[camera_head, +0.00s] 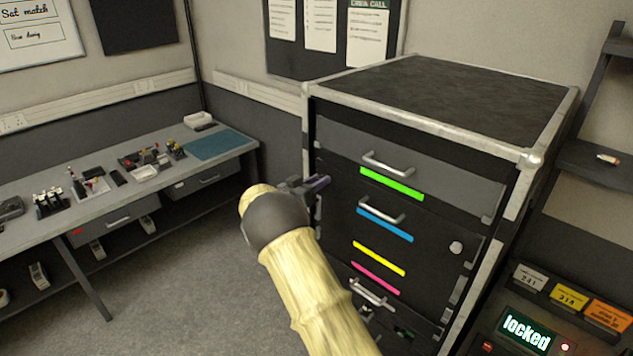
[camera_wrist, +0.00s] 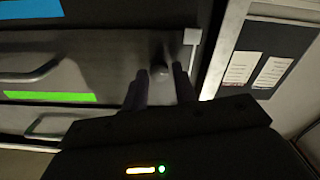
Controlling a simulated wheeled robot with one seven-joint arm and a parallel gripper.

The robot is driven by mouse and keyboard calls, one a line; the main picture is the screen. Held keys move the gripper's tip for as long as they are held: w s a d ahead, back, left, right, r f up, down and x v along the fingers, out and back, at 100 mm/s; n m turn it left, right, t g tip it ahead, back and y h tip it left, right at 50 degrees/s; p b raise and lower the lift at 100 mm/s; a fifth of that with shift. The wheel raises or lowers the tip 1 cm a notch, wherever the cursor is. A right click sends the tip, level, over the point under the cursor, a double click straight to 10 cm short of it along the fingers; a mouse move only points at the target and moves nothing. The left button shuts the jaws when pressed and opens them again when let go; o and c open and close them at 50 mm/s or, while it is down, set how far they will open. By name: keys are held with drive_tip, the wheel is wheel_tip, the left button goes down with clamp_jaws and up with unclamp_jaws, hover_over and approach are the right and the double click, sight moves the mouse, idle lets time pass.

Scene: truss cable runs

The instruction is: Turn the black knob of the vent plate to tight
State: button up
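My gripper (camera_head: 308,187) is at the left front edge of the black cabinet, level with its upper drawers. In the wrist view its two dark fingers (camera_wrist: 160,82) are spread apart. A small dark rounded piece (camera_wrist: 160,69) shows between and just beyond the fingertips, against the grey front. It may be the black knob, but the view is too dim to be sure, and I cannot tell whether the fingers touch it. No vent plate or tight marking can be made out. In the head view my arm and gripper hide this spot.
The cabinet (camera_head: 440,85) has drawer handles (camera_head: 388,164), a green strip (camera_head: 391,184) and a blue strip (camera_head: 385,224). A workbench (camera_head: 110,200) stands left, with open floor between. A lit "locked" panel (camera_head: 527,331) is lower right.

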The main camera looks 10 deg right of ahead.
clamp_jaws()
drive_tip(key=shift+f+m+b, duration=0.2)
drive_tip(key=shift+m+b, duration=0.2)
drive_tip(key=shift+b, duration=0.3)
drive_tip(key=m+b, duration=0.8)
drive_tip(key=b, duration=0.3)
drive_tip(key=m+b, duration=0.9)
drive_tip(key=b, duration=0.2)
drive_tip(key=shift+s+d, duration=0.1)
drive_tip(key=shift+s, duration=0.1)
drive_tip(key=shift+o, duration=2.2)
unclamp_jaws()
